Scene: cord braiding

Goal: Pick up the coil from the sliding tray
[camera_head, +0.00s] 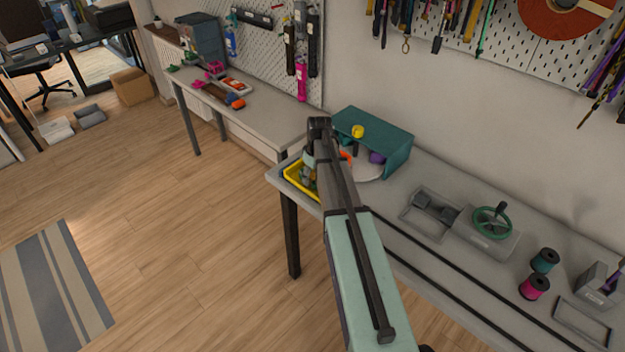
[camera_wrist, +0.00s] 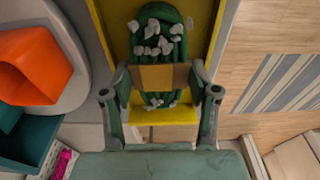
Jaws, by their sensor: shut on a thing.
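The coil (camera_wrist: 172,50) is a long dark green bundle of cord with whitish bits on it and a brown band around its middle. In the wrist view it lies between the two fingers of my gripper (camera_wrist: 160,92), which is shut on it at the band. The yellow sliding tray (camera_wrist: 203,32) is below and around the coil; I cannot tell whether the coil still touches its floor. In the head view my gripper (camera_head: 309,172) is down at the yellow tray (camera_head: 294,180) on the table's left end, and my arm hides most of the coil.
A teal open box (camera_head: 388,128) stands right behind the tray, with a pale round turntable (camera_head: 367,172) before it. An orange piece (camera_wrist: 35,70) is on the turntable. A grey fixture with a green handwheel (camera_head: 492,222) and spools (camera_head: 534,288) stand further right.

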